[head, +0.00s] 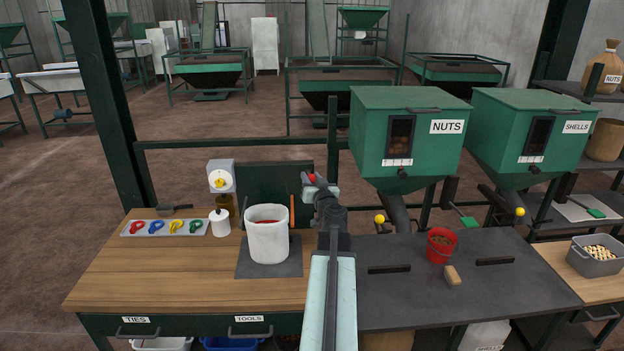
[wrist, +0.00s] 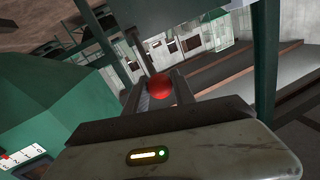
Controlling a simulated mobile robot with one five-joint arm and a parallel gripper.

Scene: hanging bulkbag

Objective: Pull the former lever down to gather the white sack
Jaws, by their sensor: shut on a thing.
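The white sack (head: 268,240) stands upright and open-topped on a dark mat (head: 284,266), with something red showing inside its mouth. A dark green panel (head: 280,181) stands behind it, with an orange upright piece (head: 292,211) beside the sack. The former lever's red ball knob (head: 311,177) is up near the panel's top right corner. My gripper (head: 310,183) is shut on this knob. In the wrist view the red knob (wrist: 159,87) sits between my two fingers. The lever's shaft is mostly hidden by my gripper and arm.
A tray of coloured ties (head: 165,228), a white pot (head: 220,223) and a dial device (head: 221,180) stand left of the sack. A red bucket (head: 440,246) and a wooden-handled brush (head: 452,276) are on the dark bench at right. Green NUTS (head: 408,135) and SHELLS (head: 529,135) hoppers rise behind.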

